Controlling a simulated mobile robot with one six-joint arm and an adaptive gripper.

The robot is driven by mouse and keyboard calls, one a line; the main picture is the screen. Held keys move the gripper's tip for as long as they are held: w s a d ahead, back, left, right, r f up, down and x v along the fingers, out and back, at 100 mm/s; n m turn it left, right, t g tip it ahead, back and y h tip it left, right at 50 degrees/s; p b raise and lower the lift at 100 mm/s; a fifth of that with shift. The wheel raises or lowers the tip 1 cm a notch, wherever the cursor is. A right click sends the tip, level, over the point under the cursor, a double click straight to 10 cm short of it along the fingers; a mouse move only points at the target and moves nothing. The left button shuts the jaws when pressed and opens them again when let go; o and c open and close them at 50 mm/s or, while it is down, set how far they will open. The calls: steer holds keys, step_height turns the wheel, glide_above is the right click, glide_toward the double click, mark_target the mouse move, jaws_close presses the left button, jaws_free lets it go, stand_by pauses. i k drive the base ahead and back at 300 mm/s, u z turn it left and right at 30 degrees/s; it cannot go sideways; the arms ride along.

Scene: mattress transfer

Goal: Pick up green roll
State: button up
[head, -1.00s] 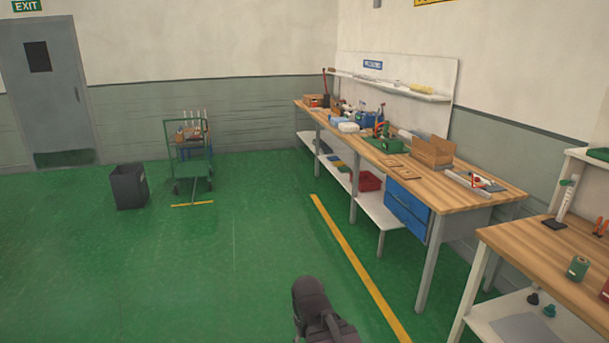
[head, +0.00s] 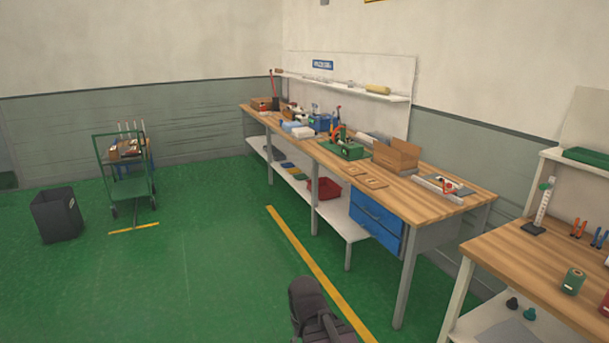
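A green roll (head: 573,281) stands upright on the wooden top of the right-hand workbench (head: 520,262), near its front edge at the right of the head view. Part of my dark arm shows at the bottom middle of the view. My gripper's fingers cannot be made out, and the arm is well to the left of the roll, over the floor side.
A long workbench (head: 455,205) with tools, boxes and blue drawers runs along the wall. A red item (head: 604,304) is cut off right of the roll. A green cart (head: 125,170) and dark bin (head: 57,214) stand left. Green floor is clear in front.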

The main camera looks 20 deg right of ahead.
mark_target(573, 279)
steer(key=z, duration=0.4)
steer(key=i, duration=0.65)
steer(key=z, duration=0.9)
steer(key=i, duration=0.65)
steer(key=z, duration=0.35)
